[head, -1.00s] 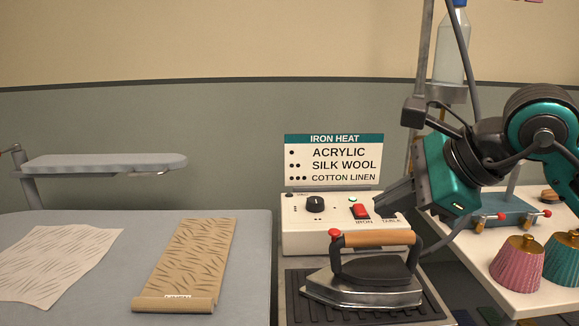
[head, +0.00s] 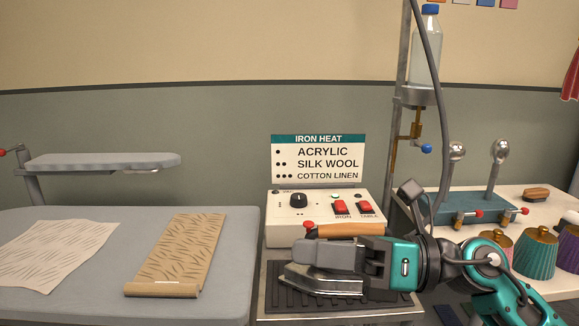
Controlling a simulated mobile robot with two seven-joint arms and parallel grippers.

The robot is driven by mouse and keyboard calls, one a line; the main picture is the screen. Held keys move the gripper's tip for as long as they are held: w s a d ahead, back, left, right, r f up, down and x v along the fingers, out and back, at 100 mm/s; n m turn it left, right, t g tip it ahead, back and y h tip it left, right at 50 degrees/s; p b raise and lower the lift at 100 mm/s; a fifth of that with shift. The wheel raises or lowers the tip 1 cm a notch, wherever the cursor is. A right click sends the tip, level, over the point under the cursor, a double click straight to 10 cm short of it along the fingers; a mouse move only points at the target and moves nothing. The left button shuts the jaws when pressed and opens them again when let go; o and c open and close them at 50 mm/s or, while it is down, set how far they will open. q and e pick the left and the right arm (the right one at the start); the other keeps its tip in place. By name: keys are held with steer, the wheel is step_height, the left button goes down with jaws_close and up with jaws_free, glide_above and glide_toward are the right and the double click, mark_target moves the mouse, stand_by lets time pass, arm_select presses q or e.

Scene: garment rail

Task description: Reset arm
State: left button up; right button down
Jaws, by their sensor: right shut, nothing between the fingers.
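My right arm comes in from the lower right. Its teal and grey right gripper (head: 318,256) is shut and holds nothing. It lies in front of the iron and points left, hiding most of the iron's body. The iron's wooden handle (head: 343,231) and part of its metal soleplate (head: 318,281) show around the gripper. I cannot tell whether the gripper touches the iron. The iron rests on a dark ribbed pad (head: 284,296). My left gripper is not in view.
Behind the iron is a white control box (head: 293,232) with a knob and two red switches, below an iron heat sign (head: 319,160). A pressing table (head: 110,225) with a tan cloth roll (head: 180,250) lies left. A side table (head: 560,210) with thread cones (head: 536,252) is right.

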steer(key=w+d+f+m+t+h, duration=0.2)
steer(key=d+f+m+t+h, duration=0.35)
steer(key=m, duration=0.95)
steer(key=w+d+f+m+t+h, duration=0.3)
steer(key=f+m+t, duration=0.4)
steer(key=m+t, duration=0.6)
steer(key=s+d+f+m+g+h, duration=0.2)
steer(key=s+f+m, duration=0.3)
steer(key=f, duration=0.3)
steer(key=s+d+f+m+g+h+p, duration=0.1)
steer(key=s+d+f+m+g+h, duration=0.1)
steer(key=f, duration=0.6)
steer(key=s+d+f+m+g+h, duration=0.2)
steer(key=s+f+m+g+h, duration=0.2)
steer(key=s+f+m, duration=0.3)
step_height(320, 180, down, 2)
steer(key=shift+s+f+m+g+p, duration=0.1)
steer(key=shift+s+m+g+p, duration=0.25)
steer(key=shift+m+g, duration=0.65)
